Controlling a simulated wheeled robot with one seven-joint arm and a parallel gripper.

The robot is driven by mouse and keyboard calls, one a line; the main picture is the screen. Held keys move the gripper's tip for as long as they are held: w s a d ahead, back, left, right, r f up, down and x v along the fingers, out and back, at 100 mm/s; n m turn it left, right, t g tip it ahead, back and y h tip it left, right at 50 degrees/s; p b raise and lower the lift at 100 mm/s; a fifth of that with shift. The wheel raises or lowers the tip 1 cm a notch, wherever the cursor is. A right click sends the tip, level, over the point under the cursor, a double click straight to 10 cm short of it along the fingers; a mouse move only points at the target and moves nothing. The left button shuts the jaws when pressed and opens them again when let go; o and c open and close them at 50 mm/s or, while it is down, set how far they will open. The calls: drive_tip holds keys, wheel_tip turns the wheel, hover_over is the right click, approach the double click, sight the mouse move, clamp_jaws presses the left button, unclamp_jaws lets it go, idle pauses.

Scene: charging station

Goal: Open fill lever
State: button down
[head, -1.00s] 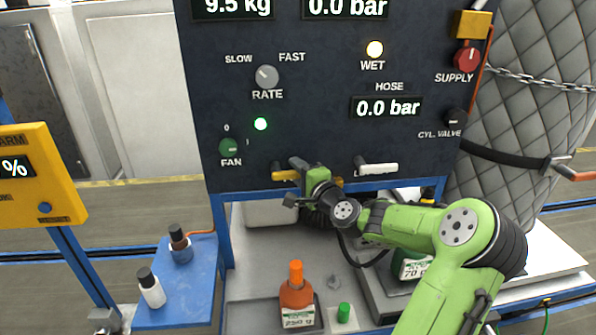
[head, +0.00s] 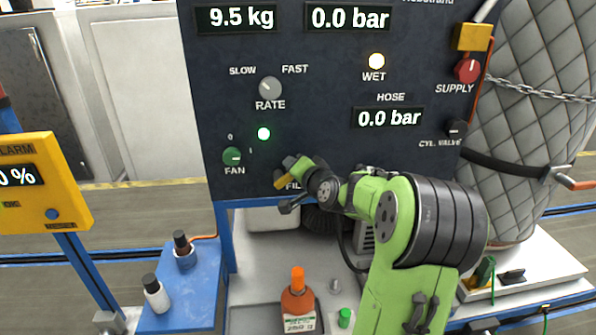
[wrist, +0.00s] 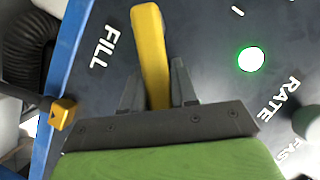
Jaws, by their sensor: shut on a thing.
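The yellow fill lever (head: 281,183) is low on the dark panel, left of its mostly covered FILL label. In the head view it slants down to the left, and my arm and gripper hide part of it. In the wrist view the lever (wrist: 150,50) runs down between my two grey fingers, and the FILL label stands to its left. My gripper (wrist: 156,85) is shut on the lever. It also shows in the head view (head: 287,171), close against the panel, with its fingers hard to make out.
The fan knob (head: 232,156) and rate knob (head: 270,88) are left and above. The hose display (head: 388,117) reads 0.0 bar. An orange bottle (head: 298,305) stands on the bench below. A blue side shelf (head: 180,290) holds two small bottles.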

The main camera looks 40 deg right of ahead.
sight(277, 160)
drive_tip(key=n+g+b, duration=0.1)
drive_tip(key=w+a+r+n+h+b, duration=0.1)
drive_tip(key=n, duration=0.1)
drive_tip(key=a+n+g+h, duration=0.1)
drive_tip(key=n, duration=0.1)
drive_tip(key=shift+w+a+r+g+b, duration=0.25)
drive_tip(key=shift+w+r+g+b, duration=0.05)
drive_tip(key=shift+w+r+b, duration=0.1)
drive_tip(key=shift+w+a+n+g+h+b, duration=0.3)
drive_tip(key=shift+a+n+g+h+b, duration=0.15)
drive_tip(key=shift+n+b, duration=0.35)
drive_tip(key=c, duration=1)
unclamp_jaws()
drive_tip(key=shift+a, duration=0.1)
drive_tip(key=shift+o, duration=0.2)
drive_tip(key=shift+r, duration=0.1)
drive_tip(key=v, duration=1.5)
drive_tip(key=shift+s+a, duration=0.25)
drive_tip(key=shift+a, duration=0.1)
